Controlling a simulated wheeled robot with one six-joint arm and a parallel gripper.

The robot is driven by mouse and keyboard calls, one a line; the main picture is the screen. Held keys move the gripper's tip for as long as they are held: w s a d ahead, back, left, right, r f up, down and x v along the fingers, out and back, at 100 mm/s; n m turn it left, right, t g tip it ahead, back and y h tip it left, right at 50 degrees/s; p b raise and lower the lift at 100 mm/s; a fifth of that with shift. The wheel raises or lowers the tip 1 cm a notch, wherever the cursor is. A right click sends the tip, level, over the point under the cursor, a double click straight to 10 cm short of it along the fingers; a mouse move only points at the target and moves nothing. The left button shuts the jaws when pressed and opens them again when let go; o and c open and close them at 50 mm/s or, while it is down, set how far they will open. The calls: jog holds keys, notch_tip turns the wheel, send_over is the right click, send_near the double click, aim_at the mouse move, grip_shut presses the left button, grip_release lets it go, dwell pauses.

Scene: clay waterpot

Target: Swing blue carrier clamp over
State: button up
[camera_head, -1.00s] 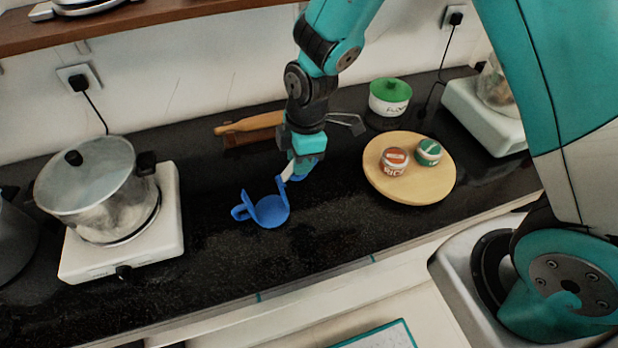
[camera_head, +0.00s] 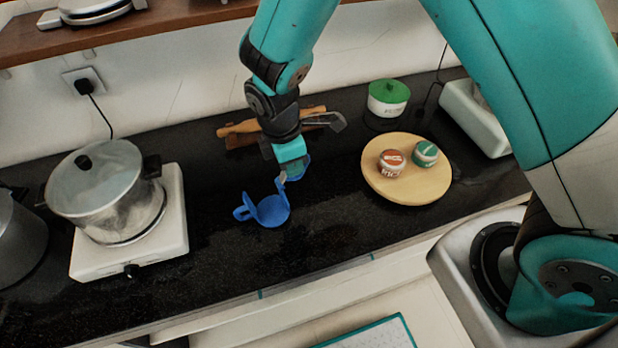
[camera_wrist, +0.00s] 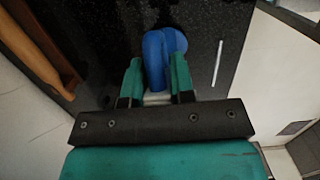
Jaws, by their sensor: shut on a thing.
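The blue carrier (camera_head: 273,213) sits on the dark counter, with a round base, a raised part at its left and a loop at its far left. Its blue clamp (camera_head: 302,169) rises at the upper right of the base, partly hidden by my gripper (camera_head: 290,174). In the wrist view, the blue clamp (camera_wrist: 155,62) lies between the two green fingers of my gripper (camera_wrist: 157,75), which is shut on it. More blue shows beyond it, but the joint between clamp and base cannot be made out.
A round wooden board (camera_head: 430,187) with a red-lidded jar (camera_head: 391,163) and a green-lidded jar (camera_head: 425,153) lies to the right. A pot (camera_head: 105,190) on a white hotplate (camera_head: 160,243) stands left. A rolling pin (camera_head: 240,128) lies behind. The counter in front is clear.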

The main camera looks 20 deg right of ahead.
jog(key=shift+a+r+h+p, duration=0.25)
jog(key=shift+a+h+p, duration=0.25)
jog(key=shift+p, duration=0.1)
jog(key=shift+f, duration=0.1)
jog(key=shift+h, duration=0.3)
jog(key=shift+a+h+p, duration=0.5)
jog(key=shift+h+p, duration=0.2)
jog(key=shift+a, duration=0.1)
